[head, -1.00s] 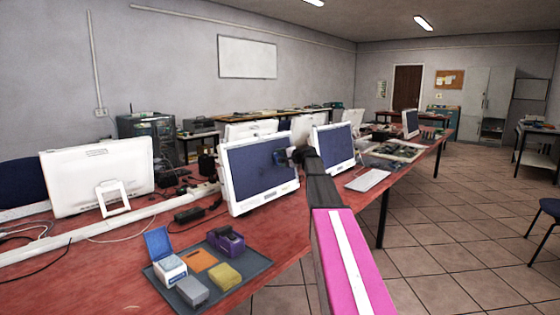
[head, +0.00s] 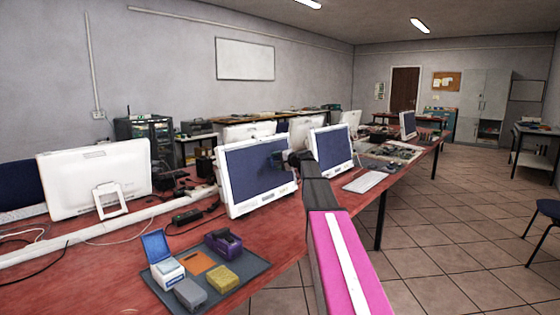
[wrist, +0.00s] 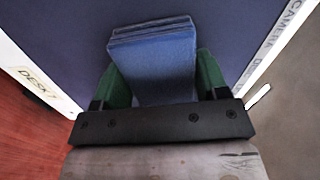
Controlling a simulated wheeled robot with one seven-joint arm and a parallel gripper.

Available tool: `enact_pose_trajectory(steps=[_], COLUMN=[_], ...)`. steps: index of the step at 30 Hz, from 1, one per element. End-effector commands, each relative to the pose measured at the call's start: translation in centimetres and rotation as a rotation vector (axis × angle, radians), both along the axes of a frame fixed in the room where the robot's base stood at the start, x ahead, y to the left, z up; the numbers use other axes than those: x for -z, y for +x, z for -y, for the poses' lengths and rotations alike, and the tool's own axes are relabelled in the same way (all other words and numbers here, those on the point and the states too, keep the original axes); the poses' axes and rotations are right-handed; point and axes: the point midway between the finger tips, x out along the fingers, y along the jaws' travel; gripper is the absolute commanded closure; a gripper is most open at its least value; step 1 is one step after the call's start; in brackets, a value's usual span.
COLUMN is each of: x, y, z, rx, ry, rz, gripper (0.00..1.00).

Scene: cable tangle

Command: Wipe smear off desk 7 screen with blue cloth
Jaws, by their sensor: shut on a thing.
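The blue cloth (wrist: 155,62) is a folded pad in the wrist view. My gripper (wrist: 160,85) is shut on it, with a green finger on each side. The cloth lies over the dark blue screen (wrist: 60,25), at or very near its surface; I cannot tell whether it touches. A label reading "DESK" with a partly unclear number (wrist: 38,88) is on the white frame at left. In the head view the screen (head: 250,178) faces me on the red desk, and my gripper (head: 277,159) is in front of its right part. I cannot make out a smear.
A grey mat (head: 235,290) in front of the screen holds a blue-lidded box (head: 163,262), a purple dispenser (head: 223,243), and yellow and grey blocks. Another monitor (head: 331,150) and a keyboard (head: 365,181) stand to the right. Open tiled floor lies at right.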

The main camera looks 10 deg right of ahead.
Motion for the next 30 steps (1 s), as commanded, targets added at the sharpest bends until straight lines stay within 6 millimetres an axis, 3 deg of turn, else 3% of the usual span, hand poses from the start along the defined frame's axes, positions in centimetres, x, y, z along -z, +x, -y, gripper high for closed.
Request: enact_pose_trajectory(steps=[30], x=[1.8], y=[-3.5], z=[-3.9], rx=[0.0], ry=[0.0], rz=[0.0], gripper=[0.52])
